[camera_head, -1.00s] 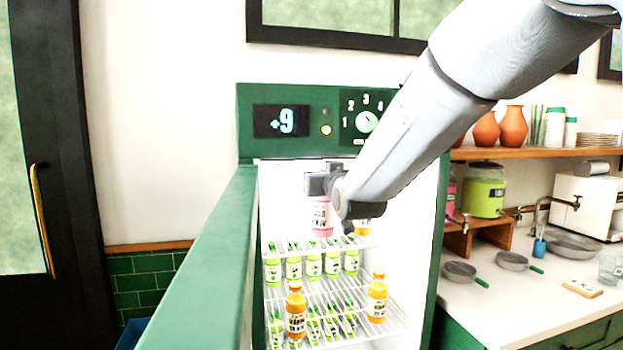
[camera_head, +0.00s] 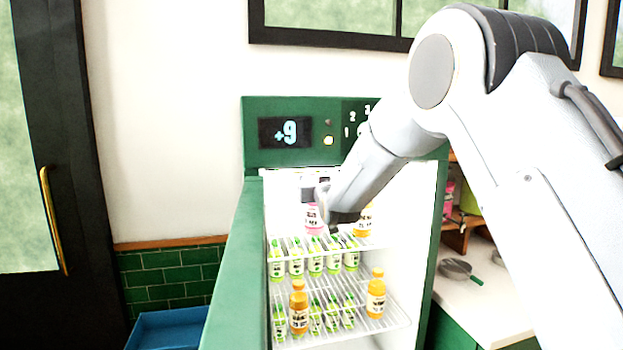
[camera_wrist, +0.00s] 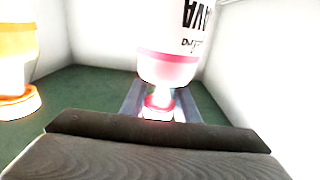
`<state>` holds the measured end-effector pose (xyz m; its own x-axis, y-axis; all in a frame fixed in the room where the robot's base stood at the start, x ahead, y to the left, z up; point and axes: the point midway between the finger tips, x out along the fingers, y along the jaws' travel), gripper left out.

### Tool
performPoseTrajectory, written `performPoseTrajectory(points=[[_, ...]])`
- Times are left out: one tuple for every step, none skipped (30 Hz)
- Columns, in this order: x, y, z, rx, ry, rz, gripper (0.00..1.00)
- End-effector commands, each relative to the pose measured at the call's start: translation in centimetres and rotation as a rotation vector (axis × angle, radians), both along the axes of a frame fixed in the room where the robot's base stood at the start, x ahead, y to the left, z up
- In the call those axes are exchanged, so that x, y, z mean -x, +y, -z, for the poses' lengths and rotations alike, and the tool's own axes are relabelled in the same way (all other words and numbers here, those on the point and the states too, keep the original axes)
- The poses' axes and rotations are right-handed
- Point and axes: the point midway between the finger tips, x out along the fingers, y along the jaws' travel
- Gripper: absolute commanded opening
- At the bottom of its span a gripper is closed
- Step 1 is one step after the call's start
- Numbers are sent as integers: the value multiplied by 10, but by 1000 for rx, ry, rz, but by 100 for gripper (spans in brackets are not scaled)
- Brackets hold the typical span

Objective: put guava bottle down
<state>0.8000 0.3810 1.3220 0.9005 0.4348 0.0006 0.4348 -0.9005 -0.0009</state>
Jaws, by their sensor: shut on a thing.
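The guava bottle (camera_head: 314,219), pink with a white label, is inside the open fridge at the upper wire shelf (camera_head: 376,244). My gripper (camera_head: 318,193) is shut on its neck and cap from above. In the wrist view the bottle (camera_wrist: 172,62) appears inverted, with its cap end between the fingers (camera_wrist: 160,103). The bottle looks upright in the head view. I cannot tell whether its base touches the shelf. An orange bottle (camera_head: 362,222) stands just right of it, apart from it, and also shows in the wrist view (camera_wrist: 16,55).
Several green-labelled items (camera_head: 315,262) line the rack below, with more on the lowest rack beside two orange bottles (camera_head: 299,312) (camera_head: 376,296). The green fridge door (camera_head: 233,270) stands open at left. A blue bin (camera_head: 165,330) is on the floor. A counter with a pan (camera_head: 455,268) is right.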

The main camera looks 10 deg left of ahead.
Motion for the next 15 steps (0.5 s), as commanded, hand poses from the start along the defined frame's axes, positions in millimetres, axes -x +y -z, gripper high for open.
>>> performPoseTrajectory(points=[[0,0,1,0,0,0,0],[0,0,3,0,-1,0,0],[0,0,4,0,-1,0,0],[0,0,5,-1,-2,0,0],[0,0,6,-1,-2,0,0],[0,0,6,-1,-2,0,0],[0,0,6,-1,-2,0,0],[0,0,6,-1,-2,0,0],[0,0,6,-1,-2,0,0],[0,0,6,-1,-2,0,0],[0,0,6,-1,-2,0,0],[0,0,7,-1,-2,0,0],[0,0,8,-1,-2,0,0],[0,0,9,-1,-2,0,0],[0,0,10,0,1,0,31]])
